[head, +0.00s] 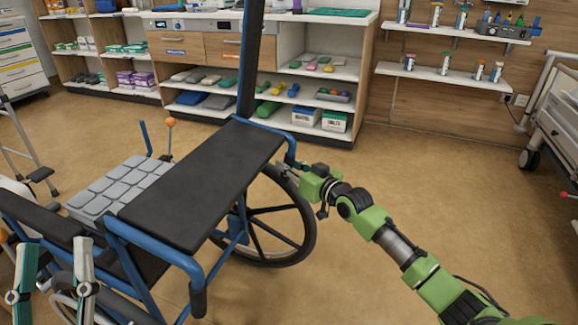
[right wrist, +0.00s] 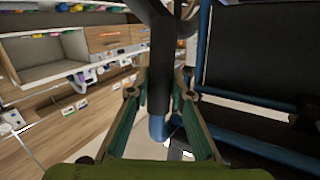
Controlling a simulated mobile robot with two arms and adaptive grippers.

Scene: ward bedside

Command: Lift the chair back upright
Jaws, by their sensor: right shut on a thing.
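A blue-framed wheelchair (head: 238,222) fills the lower left of the head view. Its black back panel (head: 205,180) lies close to flat, with a push handle at each end. The near handle (head: 198,300) hangs free. My right gripper (head: 289,170) is shut on the far push handle (head: 291,150). In the right wrist view, the black grip (right wrist: 160,70) and blue tube pass between the green fingers. My left gripper (head: 55,245) is at the lower left of the head view, its two teal fingers apart and empty, beside the chair.
A dark upright post (head: 250,60) rises behind the panel. Shelves (head: 320,95) line the back wall. A bed (head: 555,115) stands at the right edge. Floor (head: 440,180) right of the chair is clear.

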